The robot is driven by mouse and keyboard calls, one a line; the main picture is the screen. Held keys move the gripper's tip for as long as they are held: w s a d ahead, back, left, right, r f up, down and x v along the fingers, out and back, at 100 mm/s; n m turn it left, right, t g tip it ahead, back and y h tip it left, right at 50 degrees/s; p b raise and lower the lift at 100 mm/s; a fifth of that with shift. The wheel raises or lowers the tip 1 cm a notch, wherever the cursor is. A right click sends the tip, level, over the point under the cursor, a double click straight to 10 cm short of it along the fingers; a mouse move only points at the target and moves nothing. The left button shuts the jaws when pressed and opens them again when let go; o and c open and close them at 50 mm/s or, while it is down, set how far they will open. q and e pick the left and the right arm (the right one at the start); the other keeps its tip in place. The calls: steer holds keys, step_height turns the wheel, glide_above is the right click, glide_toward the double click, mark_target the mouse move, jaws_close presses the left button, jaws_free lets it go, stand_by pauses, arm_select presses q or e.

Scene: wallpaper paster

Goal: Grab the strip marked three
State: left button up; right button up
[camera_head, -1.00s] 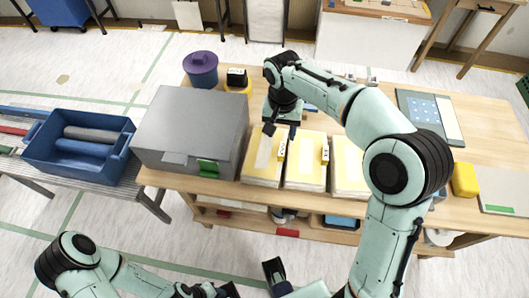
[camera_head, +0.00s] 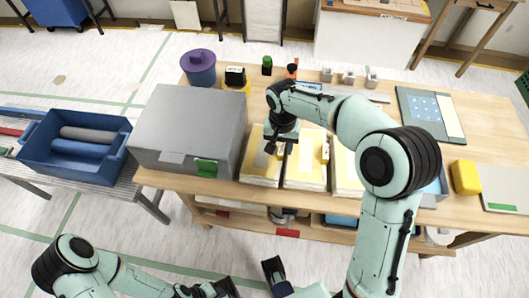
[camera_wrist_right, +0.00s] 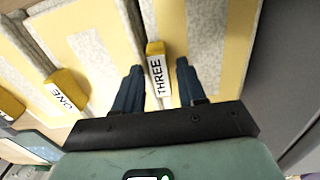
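The strip marked THREE (camera_wrist_right: 157,75) is a yellow block with a white label, in the right wrist view. It stands over a yellow-edged board with a grey speckled panel. My right gripper (camera_wrist_right: 158,66) is open, with one finger on each side of the strip and visible gaps to both. In the head view my right gripper (camera_head: 277,147) is over the leftmost yellow board (camera_head: 260,180) and partly hides the strip. My left gripper (camera_head: 222,289) is at the bottom edge, and its finger opening is unclear.
A grey box (camera_head: 190,128) stands close left of the boards. A yellow block (camera_head: 466,177) lies at the right of the wooden table (camera_head: 480,120).

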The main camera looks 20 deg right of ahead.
jaws_close()
steer(key=shift+r, duration=0.1)
